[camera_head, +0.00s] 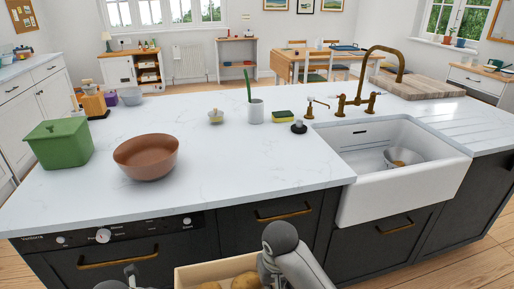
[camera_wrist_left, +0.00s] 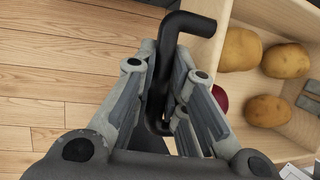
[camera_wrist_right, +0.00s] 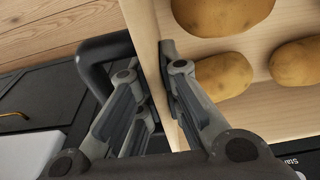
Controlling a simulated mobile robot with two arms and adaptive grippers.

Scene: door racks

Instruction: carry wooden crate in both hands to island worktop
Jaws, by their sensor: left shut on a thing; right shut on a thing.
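The wooden crate (camera_head: 215,266) is at the bottom of the head view, in front of the island's dark near side, with potatoes inside. Most of it is cut off. My left gripper (camera_wrist_left: 163,65) is shut on a black handle (camera_wrist_left: 190,22) beside the crate wall (camera_wrist_left: 197,50). A red item (camera_wrist_left: 220,98) shows partly beside the potatoes. The island worktop (camera_head: 240,175) is pale marble, beyond the crate.
A brown bowl (camera_head: 146,158) and green box (camera_head: 60,144) stand on the worktop's left. A white cup (camera_head: 256,112), sponge (camera_head: 283,116) and small pot (camera_head: 215,117) stand farther back. A sink (camera_head: 390,160) with brass tap (camera_head: 360,95) fills the right. The worktop's front middle is clear.

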